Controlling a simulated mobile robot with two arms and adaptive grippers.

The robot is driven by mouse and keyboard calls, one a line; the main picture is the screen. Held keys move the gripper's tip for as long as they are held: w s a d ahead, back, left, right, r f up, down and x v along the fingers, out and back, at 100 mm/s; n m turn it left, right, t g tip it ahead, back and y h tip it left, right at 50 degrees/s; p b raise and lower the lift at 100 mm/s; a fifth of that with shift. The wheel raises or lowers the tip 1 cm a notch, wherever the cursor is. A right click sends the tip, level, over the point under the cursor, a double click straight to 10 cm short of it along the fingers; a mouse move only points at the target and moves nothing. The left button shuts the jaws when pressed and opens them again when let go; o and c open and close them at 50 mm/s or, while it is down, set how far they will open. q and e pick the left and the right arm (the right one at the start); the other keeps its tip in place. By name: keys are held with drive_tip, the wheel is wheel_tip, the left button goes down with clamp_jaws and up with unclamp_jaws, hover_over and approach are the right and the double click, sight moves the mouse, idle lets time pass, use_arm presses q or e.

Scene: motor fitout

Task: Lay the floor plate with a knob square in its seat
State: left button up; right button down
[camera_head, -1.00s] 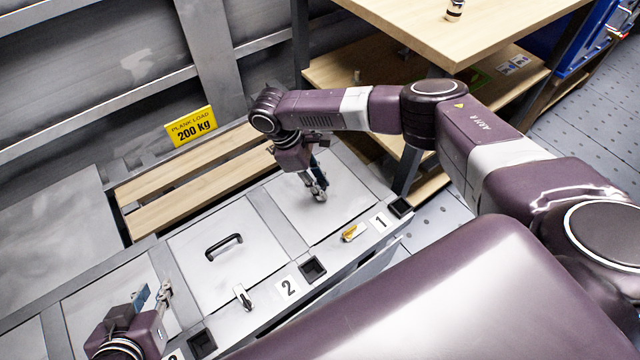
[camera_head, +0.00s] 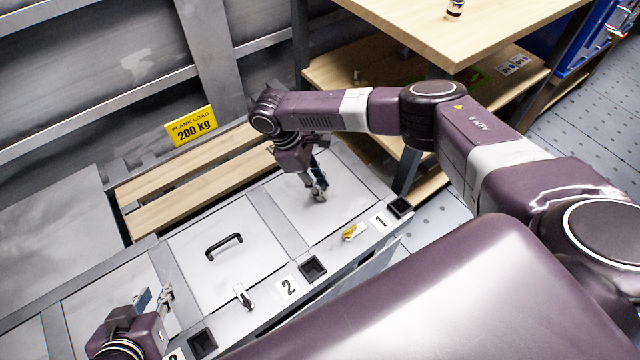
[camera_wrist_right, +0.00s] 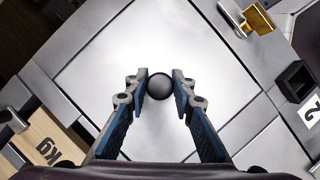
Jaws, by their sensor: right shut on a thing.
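The floor plate with a knob (camera_head: 290,205) is a pale metal square by the label 1, and it fills much of the right wrist view (camera_wrist_right: 120,62). Its round black knob (camera_wrist_right: 160,86) is between my right fingertips. My right gripper (camera_head: 318,196) is shut on this knob, with its fingers pointing down at the plate. The plate lies in or just over its seat; I cannot tell whether it is fully flush. My left gripper (camera_head: 155,294) is at the lower left, with its fingers apart and empty, above another plate.
A plate with a black bar handle (camera_head: 224,247) lies beside it. A yellow latch (camera_head: 353,232), a silver latch (camera_head: 243,296) and black sockets (camera_head: 313,268) line the front edge. Wooden planks (camera_head: 190,190) lie behind. A wooden table (camera_head: 470,25) stands at the back right.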

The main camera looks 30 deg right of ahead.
idle(0.4)
drive_tip(key=c, duration=1.6)
unclamp_jaws()
drive_tip(key=v, duration=1.2)
drive_tip(key=shift+s, duration=0.1)
